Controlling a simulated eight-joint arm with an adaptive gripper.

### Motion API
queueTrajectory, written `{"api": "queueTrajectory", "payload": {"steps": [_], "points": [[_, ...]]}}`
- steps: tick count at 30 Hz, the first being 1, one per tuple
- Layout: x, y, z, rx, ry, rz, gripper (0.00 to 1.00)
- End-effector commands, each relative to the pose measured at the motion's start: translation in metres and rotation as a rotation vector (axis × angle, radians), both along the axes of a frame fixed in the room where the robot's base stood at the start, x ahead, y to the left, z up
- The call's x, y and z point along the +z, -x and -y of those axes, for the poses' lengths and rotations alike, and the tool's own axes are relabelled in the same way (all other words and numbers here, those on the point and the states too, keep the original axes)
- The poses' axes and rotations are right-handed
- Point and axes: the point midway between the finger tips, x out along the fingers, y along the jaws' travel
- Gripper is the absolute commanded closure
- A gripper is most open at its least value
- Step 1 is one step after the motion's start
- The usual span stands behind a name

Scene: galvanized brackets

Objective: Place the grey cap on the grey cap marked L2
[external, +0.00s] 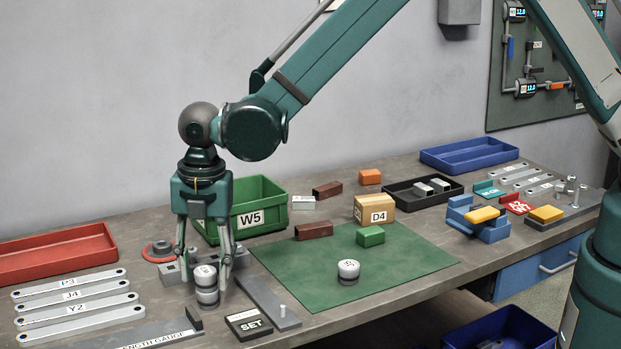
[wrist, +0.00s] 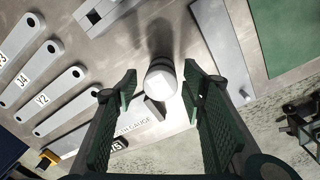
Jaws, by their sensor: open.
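Two grey caps with pale tops stand one on the other on the bench at the front left: the upper cap (external: 205,275) rests on the lower cap (external: 208,297), looking roughly aligned. Another grey cap (external: 348,270) with a pale, marked top stands upright on the green mat. The marks on the caps are too small to read. My gripper (external: 205,284) is open, with its fingers on either side of the stack. In the wrist view a pale cap top (wrist: 161,80) lies between the spread fingers (wrist: 160,76), with gaps at both sides; what is beneath it is mostly hidden.
Several labelled grey bars (external: 75,295) and a length gauge (external: 160,337) lie left of the stack. A dark SET block (external: 248,324) and a grey plate with a pin (external: 268,302) lie close on its right. A green W5 bin (external: 257,199) stands behind. The green mat (external: 415,250) has free room.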

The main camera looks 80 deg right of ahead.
Motion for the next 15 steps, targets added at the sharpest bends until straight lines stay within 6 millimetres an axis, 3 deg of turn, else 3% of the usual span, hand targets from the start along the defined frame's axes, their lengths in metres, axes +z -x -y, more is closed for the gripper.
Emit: {"api": "queueTrajectory", "payload": {"steps": [15], "points": [[0.069,0.004,0.001,0.0,0.0,0.0,0.59]]}}
